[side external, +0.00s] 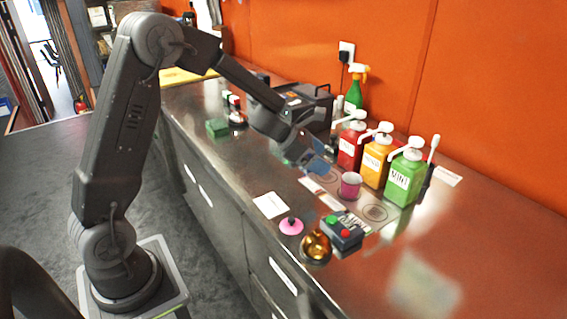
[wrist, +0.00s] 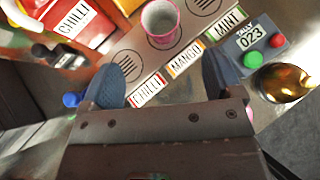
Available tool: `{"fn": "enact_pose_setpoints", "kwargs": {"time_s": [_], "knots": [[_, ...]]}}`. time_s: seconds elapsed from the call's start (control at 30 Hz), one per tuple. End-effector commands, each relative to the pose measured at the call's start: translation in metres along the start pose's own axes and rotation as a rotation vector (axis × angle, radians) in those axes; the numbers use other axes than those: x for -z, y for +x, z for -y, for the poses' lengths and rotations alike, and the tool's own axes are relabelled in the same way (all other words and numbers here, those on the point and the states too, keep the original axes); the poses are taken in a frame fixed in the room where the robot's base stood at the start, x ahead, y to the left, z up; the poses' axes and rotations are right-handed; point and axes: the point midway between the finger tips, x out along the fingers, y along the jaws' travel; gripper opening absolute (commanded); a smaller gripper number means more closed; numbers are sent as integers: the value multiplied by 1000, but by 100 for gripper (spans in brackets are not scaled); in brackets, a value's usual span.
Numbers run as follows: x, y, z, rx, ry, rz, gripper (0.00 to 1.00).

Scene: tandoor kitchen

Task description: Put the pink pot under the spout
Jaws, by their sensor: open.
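The pink pot (side external: 349,185) stands upright on the counter in front of the red and orange dispensers. In the wrist view the pot (wrist: 160,24), open at the top, stands at the middle ring mark, behind the MANGO label (wrist: 186,59). Dispensers with white pump spouts stand in a row: red chilli (side external: 349,147), orange (side external: 374,162) and green mint (side external: 404,178). The pot is near the orange one's spout; I cannot tell if it is exactly beneath. My gripper (wrist: 165,82) is open and empty, just short of the pot; it also shows in the side view (side external: 318,165).
A pink disc (side external: 291,226) and white card (side external: 270,205) lie near the front edge. A green spray bottle (side external: 354,92) stands behind.

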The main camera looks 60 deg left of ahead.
Motion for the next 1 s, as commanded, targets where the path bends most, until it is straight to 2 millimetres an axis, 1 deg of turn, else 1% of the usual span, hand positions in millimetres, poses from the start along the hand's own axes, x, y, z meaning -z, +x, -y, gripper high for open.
{"fn": "enact_pose_setpoints", "kwargs": {"time_s": [0.07,0.17,0.2,0.27,0.3,0.37,0.4,0.47,0.5,0.57,0.6,0.67,0.7,0.77,0.8,0.9,1.0], "knots": [[-6,-4,0,-29,-40,14,86],[-29,-20,0,-131,-216,74,86],[-41,-31,1,-191,-333,116,86],[-58,-52,3,-287,-557,197,86],[-67,-69,6,-348,-729,259,86],[-74,-95,14,-427,-1007,358,86],[-75,-112,22,-467,-1198,424,86],[-71,-137,35,-515,-1488,520,86],[-66,-152,47,-538,-1684,579,86],[-54,-173,69,-563,-1983,657,86],[-44,-185,85,-575,-2182,699,86],[-28,-200,111,-592,-2465,745,86],[-18,-208,129,-602,-2641,760,86],[-4,-217,155,-624,-2877,766,86],[4,-222,171,629,2956,-745,86],[18,-230,202,581,2747,-612,86],[25,-234,220,565,2633,-538,86]]}}
